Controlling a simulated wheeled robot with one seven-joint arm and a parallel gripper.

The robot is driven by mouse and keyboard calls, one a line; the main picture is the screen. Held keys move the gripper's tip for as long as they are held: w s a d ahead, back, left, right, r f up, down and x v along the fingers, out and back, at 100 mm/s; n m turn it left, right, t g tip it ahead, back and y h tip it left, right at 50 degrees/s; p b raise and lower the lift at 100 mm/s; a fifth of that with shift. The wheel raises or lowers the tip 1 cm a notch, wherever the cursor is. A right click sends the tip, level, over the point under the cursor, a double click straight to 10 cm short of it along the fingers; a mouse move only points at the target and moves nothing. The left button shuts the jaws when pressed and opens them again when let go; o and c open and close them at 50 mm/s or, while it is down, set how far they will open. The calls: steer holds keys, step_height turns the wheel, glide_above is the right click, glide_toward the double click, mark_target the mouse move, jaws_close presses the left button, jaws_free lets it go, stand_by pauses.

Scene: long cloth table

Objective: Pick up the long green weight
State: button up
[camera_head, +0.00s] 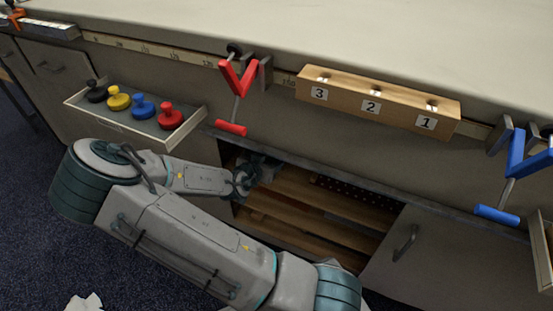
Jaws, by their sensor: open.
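No long green weight shows in this view. My arm reaches across the front of the table, and my gripper (261,170) is at the upper left of the open cabinet (320,212). The gripper is small and dark here, and its fingertips are hard to make out; it is open. I see nothing held in it. The inside of the cabinet is partly hidden by my arm and by the table edge above. Wooden boards and a dark perforated panel (350,194) show inside.
An open drawer (190,124) at left holds black, yellow, blue and red knobbed weights. A red clamp (238,80) and a blue clamp (517,165) grip the table edge. A wooden block (385,100) numbered 3, 2, 1 sits between them. A cabinet door (430,265) is at right.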

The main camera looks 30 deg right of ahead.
mark_target(274, 157)
steer(key=b+x, duration=0.1)
steer(key=x, duration=0.1)
steer(key=b+x, duration=0.1)
steer(key=x, duration=0.1)
steer(key=shift+s+d+f+b, duration=0.1)
steer(key=shift+s+f+b, duration=0.05)
steer(key=shift+f+b, duration=0.15)
steer(key=shift+w+d, duration=0.3)
steer(key=shift+d, duration=0.1)
jaws_close()
